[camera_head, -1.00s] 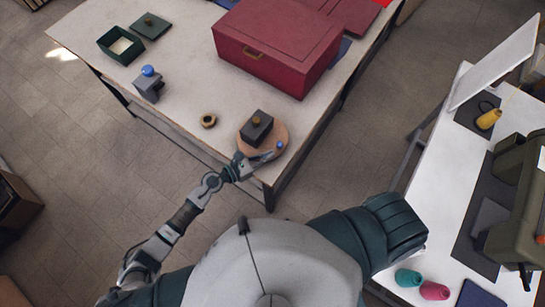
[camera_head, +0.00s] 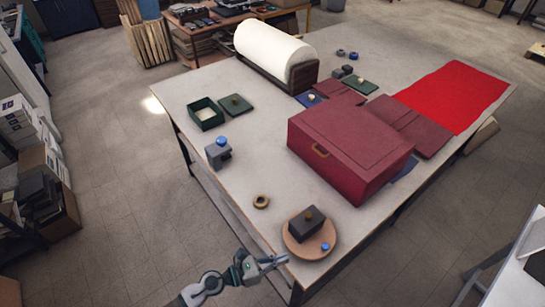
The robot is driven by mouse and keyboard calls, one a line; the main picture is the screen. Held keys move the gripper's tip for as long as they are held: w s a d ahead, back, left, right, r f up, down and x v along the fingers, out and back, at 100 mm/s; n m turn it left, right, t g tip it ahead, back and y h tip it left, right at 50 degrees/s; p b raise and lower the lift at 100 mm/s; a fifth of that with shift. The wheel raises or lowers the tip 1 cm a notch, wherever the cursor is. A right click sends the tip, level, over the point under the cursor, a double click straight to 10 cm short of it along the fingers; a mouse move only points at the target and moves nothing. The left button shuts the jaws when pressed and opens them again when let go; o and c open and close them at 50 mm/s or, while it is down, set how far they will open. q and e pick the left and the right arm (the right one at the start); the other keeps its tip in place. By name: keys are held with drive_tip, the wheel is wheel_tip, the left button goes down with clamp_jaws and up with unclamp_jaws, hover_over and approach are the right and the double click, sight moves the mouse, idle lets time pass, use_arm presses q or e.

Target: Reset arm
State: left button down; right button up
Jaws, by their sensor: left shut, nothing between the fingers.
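My left gripper (camera_head: 274,263) shows at the bottom of the head view, at the near edge of the table (camera_head: 190,97). It is shut and empty. It is just left of a round wooden board (camera_head: 300,250), apart from it as far as I can tell. On that board are a dark grey box with a brass knob (camera_head: 303,222) and a small blue knob (camera_head: 325,247). My right gripper is out of view.
A brass ring (camera_head: 261,201), a grey block with a blue knob (camera_head: 218,153), an open green box (camera_head: 206,114) and its lid (camera_head: 236,105) are on the table. A large red box (camera_head: 350,150), red cloth (camera_head: 455,95) and white roll (camera_head: 275,50) stand farther back.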

use_arm(q)
drive_tip(key=w+a+r+n+t+y, duration=0.5)
drive_tip(key=n+t, duration=0.5)
drive_tip(key=n, duration=0.6)
drive_tip(key=a+f+n+g+y, duration=0.1)
drive_tip(key=a+f+n+y, duration=0.4)
drive_tip(key=a+n, duration=0.4)
drive_tip(key=a+f+n+g+y, duration=0.1)
drive_tip(key=a+f+n+y, duration=0.2)
drive_tip(key=a+n+y, duration=0.6)
drive_tip(key=s+a+f+n+g+h, duration=0.1)
drive_tip(key=s+f+n+g, duration=0.45)
drive_tip(key=s, duration=0.35)
drive_tip(key=s+a+f+n+g+h, duration=0.1)
drive_tip(key=s+f+n+g, duration=0.4)
drive_tip(key=s+n, duration=0.3)
wheel_tip(320, 180, down, 24)
drive_tip(key=s+m, duration=0.2)
drive_tip(key=s+a+f+g, duration=0.2)
drive_tip(key=s+a+f, duration=0.1)
drive_tip(key=s+f, duration=1.5)
drive_tip(key=shift+f, duration=0.2)
drive_tip(key=shift+s, duration=0.1)
